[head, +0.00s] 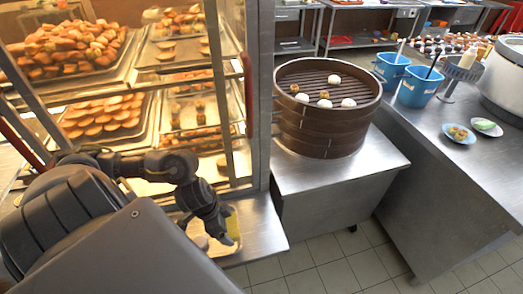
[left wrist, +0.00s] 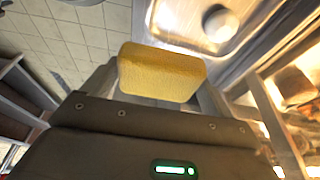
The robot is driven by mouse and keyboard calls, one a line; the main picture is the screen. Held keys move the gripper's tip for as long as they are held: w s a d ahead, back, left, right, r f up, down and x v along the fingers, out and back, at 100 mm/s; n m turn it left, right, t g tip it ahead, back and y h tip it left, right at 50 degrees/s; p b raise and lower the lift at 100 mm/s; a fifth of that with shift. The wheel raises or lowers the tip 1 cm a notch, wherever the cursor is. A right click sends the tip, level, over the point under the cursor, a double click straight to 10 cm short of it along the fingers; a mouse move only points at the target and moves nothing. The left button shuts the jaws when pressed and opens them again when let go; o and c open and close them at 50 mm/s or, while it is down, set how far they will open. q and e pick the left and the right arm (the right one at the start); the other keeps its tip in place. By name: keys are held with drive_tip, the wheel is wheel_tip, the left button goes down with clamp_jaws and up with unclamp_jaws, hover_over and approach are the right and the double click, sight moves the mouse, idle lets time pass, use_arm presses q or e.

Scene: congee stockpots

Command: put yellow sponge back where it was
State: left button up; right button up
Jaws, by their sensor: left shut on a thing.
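The yellow sponge (head: 233,225) shows in the head view at the tip of my left gripper (head: 228,228), above the steel ledge at the foot of the glass display case. In the left wrist view the sponge (left wrist: 163,72) is a yellow block held between the fingers of my left gripper (left wrist: 160,85). The left gripper is shut on it. A shallow metal tray (left wrist: 225,22) with a round pale item lies near the sponge in the left wrist view. Whether the sponge touches the ledge or tray I cannot tell. My right gripper is not in view.
The display case holds trays of pastries (head: 75,50); its post (head: 258,100) stands near my left arm. A bamboo steamer (head: 325,140) with several buns stands on a steel table (head: 375,165). Blue buckets (head: 418,88) and small plates (head: 459,134) are on the right counter.

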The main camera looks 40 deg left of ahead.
use_arm(q)
drive_tip(key=w+f, duration=0.4)
drive_tip(key=w, duration=0.4)
drive_tip(key=b, duration=0.2)
hover_over(261, 222)
drive_tip(key=s, duration=0.1)
drive_tip(key=f, duration=0.5)
drive_tip(key=shift+s+a+f, duration=0.2)
drive_tip(key=shift+a+f, duration=0.05)
drive_tip(key=shift+a, duration=0.15)
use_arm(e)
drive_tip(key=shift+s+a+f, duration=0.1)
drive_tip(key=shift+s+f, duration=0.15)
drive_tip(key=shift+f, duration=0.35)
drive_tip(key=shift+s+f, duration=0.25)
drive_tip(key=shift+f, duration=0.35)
use_arm(q)
drive_tip(key=shift+w+f+b, duration=0.2)
drive_tip(key=shift+f+b, duration=0.1)
drive_tip(key=shift+f, duration=0.05)
drive_tip(key=shift+f+b, duration=0.3)
drive_tip(key=shift+f, duration=1.15)
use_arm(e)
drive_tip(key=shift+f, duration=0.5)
use_arm(q)
drive_tip(key=shift+f, duration=0.1)
drive_tip(key=o, duration=0.7)
drive_tip(key=shift+o, duration=0.3)
